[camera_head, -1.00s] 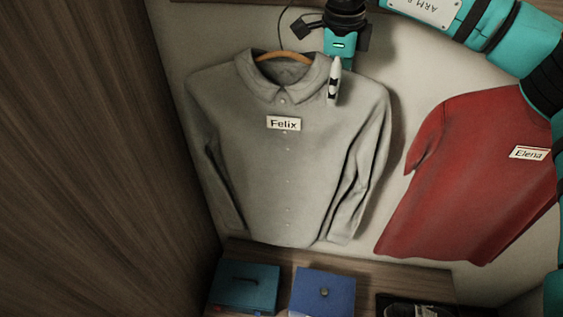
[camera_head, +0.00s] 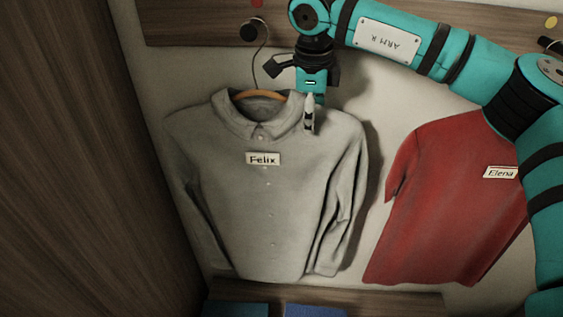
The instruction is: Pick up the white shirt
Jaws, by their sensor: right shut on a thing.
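The white shirt (camera_head: 265,215), greyish in this light, hangs buttoned on an orange hanger (camera_head: 258,95). It bears a "Felix" label (camera_head: 263,159) on its chest. The hanger's metal hook reaches up to a dark peg (camera_head: 249,32) on the wooden rail. My right gripper (camera_head: 309,120) points down at the shirt's shoulder, just right of the collar. It is shut on the shirt there; the pinched cloth is mostly hidden by the finger. My left gripper is not in view.
A red shirt (camera_head: 447,205) labelled "Elena" hangs to the right, partly behind my right arm. A wooden rail (camera_head: 190,22) crosses the top. A wooden wall (camera_head: 80,170) closes the left side. A shelf (camera_head: 380,298) with blue items (camera_head: 315,310) lies below.

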